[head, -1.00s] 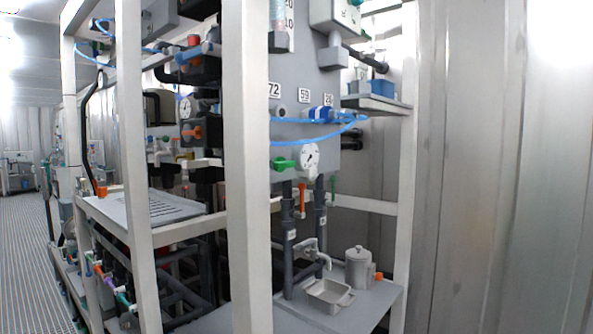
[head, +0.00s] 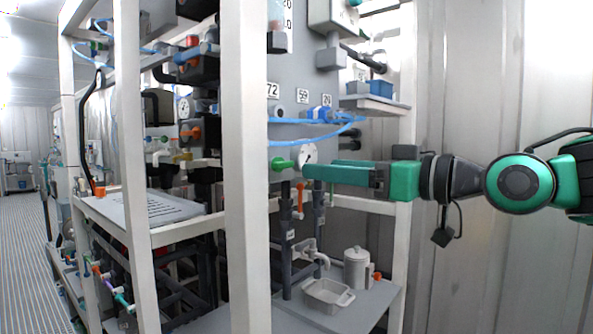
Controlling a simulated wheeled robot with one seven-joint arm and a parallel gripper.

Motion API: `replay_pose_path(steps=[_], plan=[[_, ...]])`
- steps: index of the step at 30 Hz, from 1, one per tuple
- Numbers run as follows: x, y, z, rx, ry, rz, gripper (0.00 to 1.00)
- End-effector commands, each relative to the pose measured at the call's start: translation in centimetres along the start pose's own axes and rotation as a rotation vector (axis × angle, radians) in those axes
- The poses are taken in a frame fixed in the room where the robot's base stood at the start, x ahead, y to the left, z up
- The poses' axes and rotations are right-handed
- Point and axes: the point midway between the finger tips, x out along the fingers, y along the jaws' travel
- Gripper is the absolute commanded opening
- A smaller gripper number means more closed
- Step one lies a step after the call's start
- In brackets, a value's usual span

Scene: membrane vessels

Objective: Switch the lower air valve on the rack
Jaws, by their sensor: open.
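My gripper (head: 316,168) reaches in from the right, its green fingers pointing left, seen nearly edge-on. It is open, with nothing visible between the fingers. Its tips are just right of a green-handled valve (head: 283,163) on the grey panel and overlap the lower part of a round white gauge (head: 309,153). Whether they touch anything cannot be told. A blue valve (head: 320,113) with blue air hoses sits higher on the panel. Orange-handled valves (head: 300,196) are on the dark pipes below. I cannot tell which of these is the lower air valve.
A white rack post (head: 247,170) stands in front of the panel's left side. Below, a metal tray (head: 327,296) and a lidded jug (head: 357,268) stand on a grey shelf (head: 355,309). A metal wall (head: 500,270) is at the right. Blue hoses hang above the gripper.

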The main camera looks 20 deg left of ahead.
Motion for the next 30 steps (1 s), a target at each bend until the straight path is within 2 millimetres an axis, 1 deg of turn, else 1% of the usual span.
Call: replay_pose_path(steps=[1,9,15,21,29,30], plan=[[0.9,-0.1,0.1,0.001,-0.002,-0.003,0.59],[5.7,-0.1,0.1,0.001,-0.003,-0.002,0.59],[8.2,0.0,0.2,0.0,-0.003,0.0,0.59],[9.2,0.0,0.1,0.0,-0.002,0.001,0.59],[9.2,0.1,0.1,0.0,-0.003,0.002,0.59],[9.2,0.1,0.1,0.0,-0.003,0.002,0.5]])
